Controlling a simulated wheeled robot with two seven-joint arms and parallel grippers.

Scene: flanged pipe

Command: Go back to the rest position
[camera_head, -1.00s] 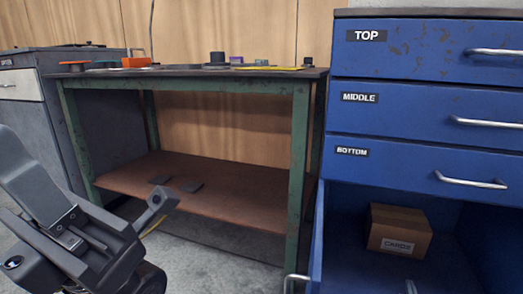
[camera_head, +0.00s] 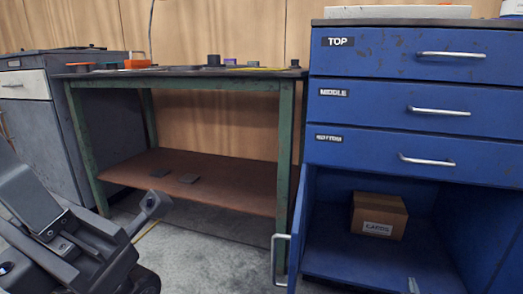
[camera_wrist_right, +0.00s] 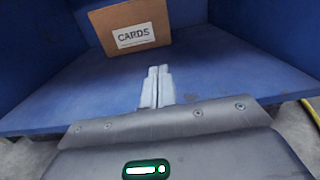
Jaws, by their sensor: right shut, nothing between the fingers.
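My right gripper (camera_wrist_right: 157,86) is shut and empty in the right wrist view, its two pale fingers pressed together and pointing into the open bottom compartment of the blue cabinet (camera_head: 380,165). In the head view only the tip of this gripper (camera_head: 413,285) shows, at the bottom edge, in front of the compartment floor. A brown cardboard box labelled CARDS (camera_head: 379,216) stands inside the compartment. The box also shows in the right wrist view (camera_wrist_right: 128,28), beyond the fingertips and apart from them. Dark links of my left arm fill the lower left of the head view; its fingers do not show.
The cabinet door (camera_head: 292,225) stands open at the compartment's left side. The TOP, MIDDLE and BOTTOM drawers are shut. A green-framed workbench (camera_head: 280,130) with small items on top stands to the left. Concrete floor (camera_head: 205,245) is clear before it.

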